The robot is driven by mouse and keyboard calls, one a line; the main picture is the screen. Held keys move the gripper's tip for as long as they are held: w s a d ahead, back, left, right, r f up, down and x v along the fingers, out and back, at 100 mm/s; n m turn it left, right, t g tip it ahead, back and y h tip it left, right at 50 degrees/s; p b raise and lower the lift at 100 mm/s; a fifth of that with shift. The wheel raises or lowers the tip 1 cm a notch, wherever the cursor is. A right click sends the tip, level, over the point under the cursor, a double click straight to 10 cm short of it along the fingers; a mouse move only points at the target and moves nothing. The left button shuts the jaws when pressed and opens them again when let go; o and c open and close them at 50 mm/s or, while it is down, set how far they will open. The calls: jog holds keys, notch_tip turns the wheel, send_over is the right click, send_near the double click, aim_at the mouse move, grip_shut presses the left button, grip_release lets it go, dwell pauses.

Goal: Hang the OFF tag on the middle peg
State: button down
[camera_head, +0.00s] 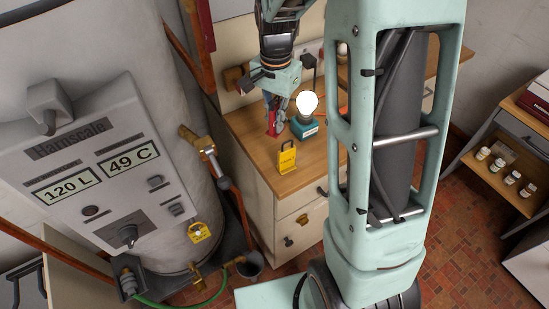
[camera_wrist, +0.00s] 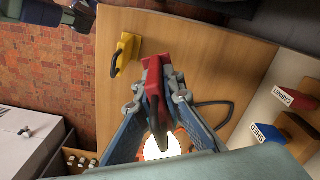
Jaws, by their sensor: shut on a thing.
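My gripper (camera_head: 275,104) is shut on a red tag (camera_head: 272,124), held upright at or just above the wooden counter; I cannot tell whether it touches. In the wrist view my gripper (camera_wrist: 157,92) has its fingertips closed on the red tag (camera_wrist: 154,66), which has a dark loop. No lettering on it is readable, so I cannot confirm it is the OFF tag. Wooden blocks (camera_wrist: 303,132) with a blue SHED label (camera_wrist: 267,133) and a red CABINET label (camera_wrist: 296,97) stand at the wrist view's right. A middle peg cannot be made out clearly.
A yellow tag (camera_head: 287,159) stands near the counter's (camera_head: 257,137) front edge, also in the wrist view (camera_wrist: 126,54). A lit bulb (camera_head: 306,102) on a teal base (camera_head: 304,130) is close beside my gripper.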

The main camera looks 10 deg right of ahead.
aim_at(275, 153)
jog(key=m+b, duration=0.1)
jog(key=m, duration=0.1)
jog(key=shift+w+f+m, duration=0.1)
jog(key=shift+f+m, duration=0.05)
jog(key=shift+m, duration=0.25)
jog(key=shift+r+m+b, duration=0.25)
jog(key=shift+m+b, duration=0.2)
jog(key=shift+m, duration=0.55)
notch_tip(275, 153, down, 10)
jog(key=shift+r, duration=0.2)
jog(key=shift+f, duration=0.3)
jog(key=c, duration=2.1)
grip_release()
